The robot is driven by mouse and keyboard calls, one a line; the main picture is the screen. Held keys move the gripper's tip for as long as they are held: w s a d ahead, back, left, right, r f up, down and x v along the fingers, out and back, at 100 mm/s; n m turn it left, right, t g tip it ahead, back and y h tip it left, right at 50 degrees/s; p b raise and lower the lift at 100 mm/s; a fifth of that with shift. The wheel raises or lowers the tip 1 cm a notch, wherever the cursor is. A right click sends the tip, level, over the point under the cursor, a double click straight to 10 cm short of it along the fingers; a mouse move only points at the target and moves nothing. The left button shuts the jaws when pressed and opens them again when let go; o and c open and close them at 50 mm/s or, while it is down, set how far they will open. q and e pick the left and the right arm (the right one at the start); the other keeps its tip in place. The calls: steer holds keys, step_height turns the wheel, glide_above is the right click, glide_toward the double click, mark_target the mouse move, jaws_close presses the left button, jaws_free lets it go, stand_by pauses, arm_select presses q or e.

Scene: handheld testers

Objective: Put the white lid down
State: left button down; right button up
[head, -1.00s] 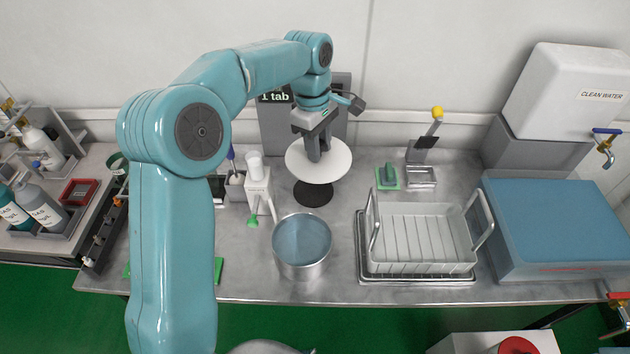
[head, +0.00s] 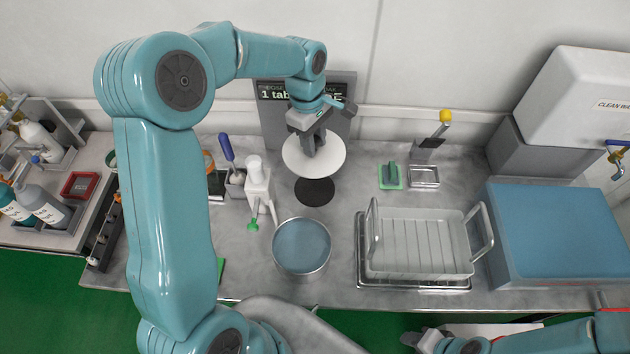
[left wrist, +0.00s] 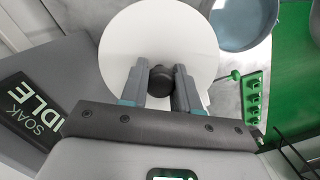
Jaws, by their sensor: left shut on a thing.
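The white lid (head: 334,157) is a round flat disc with a dark knob (left wrist: 161,79), seen in the left wrist view. My left gripper (head: 312,150) is shut on that knob, with one finger on each side. The lid hangs over the back of the bench and overlaps the far edge of a round black pad (head: 315,192); its exact height cannot be told. The lid also fills the top middle of the left wrist view (left wrist: 160,35). My right gripper (head: 418,340) shows small at the bottom edge of the head view, away from the lid; its jaws are unclear.
A metal pot of bluish liquid (head: 302,246) stands in front of the pad. A white dispenser bottle (head: 258,178) stands to the left. A wire basket (head: 418,245) and blue-topped tub (head: 555,230) are right. A sign (head: 275,115) stands behind.

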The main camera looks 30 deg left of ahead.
arm_select(q)
step_height(320, 180, down, 19)
steer(key=p, duration=0.3)
steer(key=shift+s, duration=0.1)
steer(key=shift+f, duration=0.25)
steer(key=shift+f, duration=0.1)
steer(key=shift+f+b, duration=0.1)
steer(key=shift+b, duration=0.2)
steer(key=c, duration=0.8)
jaws_free()
